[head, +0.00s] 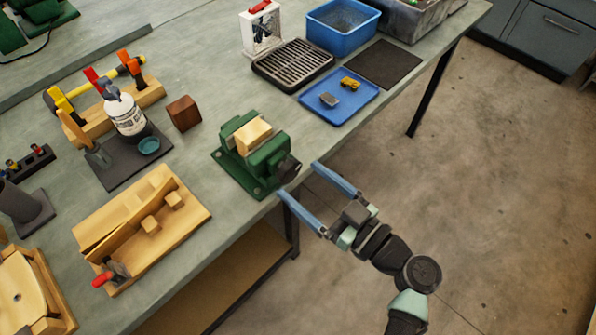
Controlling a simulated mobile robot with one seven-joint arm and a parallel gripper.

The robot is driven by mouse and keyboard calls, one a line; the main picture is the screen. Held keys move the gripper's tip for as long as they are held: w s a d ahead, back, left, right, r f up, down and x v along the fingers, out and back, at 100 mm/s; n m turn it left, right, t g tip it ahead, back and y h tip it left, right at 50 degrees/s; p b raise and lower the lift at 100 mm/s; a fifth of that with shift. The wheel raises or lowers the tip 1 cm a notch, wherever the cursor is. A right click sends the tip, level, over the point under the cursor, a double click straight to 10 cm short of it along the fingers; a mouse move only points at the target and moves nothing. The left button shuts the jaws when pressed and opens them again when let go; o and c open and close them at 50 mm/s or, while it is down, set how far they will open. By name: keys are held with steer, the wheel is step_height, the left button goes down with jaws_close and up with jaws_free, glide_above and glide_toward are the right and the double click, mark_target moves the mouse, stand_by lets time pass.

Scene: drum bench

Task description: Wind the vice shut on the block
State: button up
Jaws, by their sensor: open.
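The green vice (252,160) stands near the front edge of the bench, in the middle of the head view. A light wooden block (253,136) sits between its jaws at the top. I cannot tell whether both jaws touch the block. The dark round end of the vice's screw (288,168) faces the bench's front edge, toward my gripper. My gripper (297,182) is open and empty, with its two blue fingers spread around or just short of the dark screw end. I cannot tell whether they touch it.
A wooden jig (190,228) with a red-handled clamp lies left of the vice. A brown block (183,113) and a bottle (125,115) stand behind it. A blue tray (360,100) and a black grate (293,66) are to the right. The floor in front is clear.

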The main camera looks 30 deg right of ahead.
steer(key=shift+x, duration=1.25)
steer(key=c, duration=1.4)
